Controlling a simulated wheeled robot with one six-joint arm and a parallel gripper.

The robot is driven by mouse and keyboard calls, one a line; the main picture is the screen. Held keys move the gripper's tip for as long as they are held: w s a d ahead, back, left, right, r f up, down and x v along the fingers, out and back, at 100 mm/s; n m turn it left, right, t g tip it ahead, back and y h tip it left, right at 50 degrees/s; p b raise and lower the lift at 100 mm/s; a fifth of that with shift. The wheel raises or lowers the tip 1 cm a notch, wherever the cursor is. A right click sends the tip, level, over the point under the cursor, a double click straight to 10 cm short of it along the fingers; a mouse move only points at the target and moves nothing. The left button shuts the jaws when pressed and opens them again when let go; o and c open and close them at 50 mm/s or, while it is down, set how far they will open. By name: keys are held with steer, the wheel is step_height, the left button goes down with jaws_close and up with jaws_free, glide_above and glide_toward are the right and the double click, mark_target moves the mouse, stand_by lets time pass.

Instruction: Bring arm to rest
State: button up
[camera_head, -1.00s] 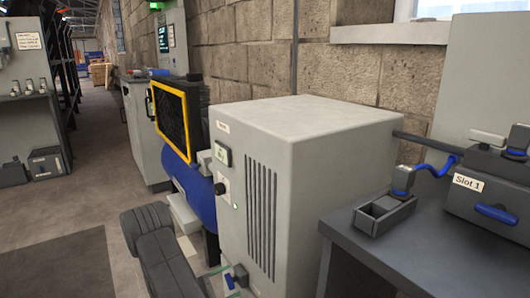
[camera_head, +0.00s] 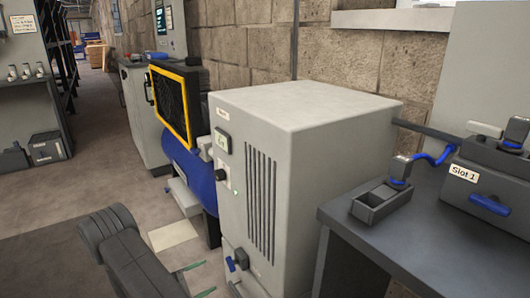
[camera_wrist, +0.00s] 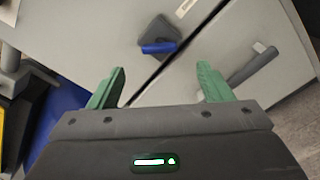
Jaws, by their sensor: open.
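My gripper shows in the wrist view (camera_wrist: 158,90), with two green fingers spread apart and nothing between them. It faces the pale front of the grey cabinet, where a dark latch with a blue handle (camera_wrist: 158,47) lies beyond the fingertips. In the head view my dark arm reaches down at the lower left, and only green finger parts (camera_head: 198,279) show low beside the cabinet. The grey cabinet (camera_head: 305,110) has a vent grille, and its blue-handled latch (camera_head: 236,261) is low on its front.
A blue tank (camera_head: 190,172) with a yellow-framed grille (camera_head: 170,105) stands behind the cabinet. A dark table (camera_head: 440,235) at right bears a small open tray (camera_head: 385,207) and a unit labelled Slot 1 (camera_head: 485,195). Open floor (camera_head: 50,205) lies at left.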

mark_target(228, 264)
steer(key=b+x, duration=0.2)
steer(key=x, duration=0.8)
steer(key=shift+w+d, duration=0.15)
steer(key=shift+d, duration=0.1)
steer(key=shift+r+n+p, duration=0.25)
steer(key=shift+n+p, duration=0.15)
steer(key=shift+a+n+p, duration=0.15)
steer(key=shift+n+p, duration=0.2)
steer(key=shift+n, duration=0.05)
steer(key=n+p, duration=0.2)
steer(key=n, duration=0.1)
steer(key=n+p, duration=0.3)
steer(key=n, duration=0.1)
steer(key=shift+w, duration=0.1)
steer(key=p+v, duration=0.1)
steer(key=v, duration=0.9)
steer(key=shift+f, duration=0.15)
steer(key=shift+a, duration=0.1)
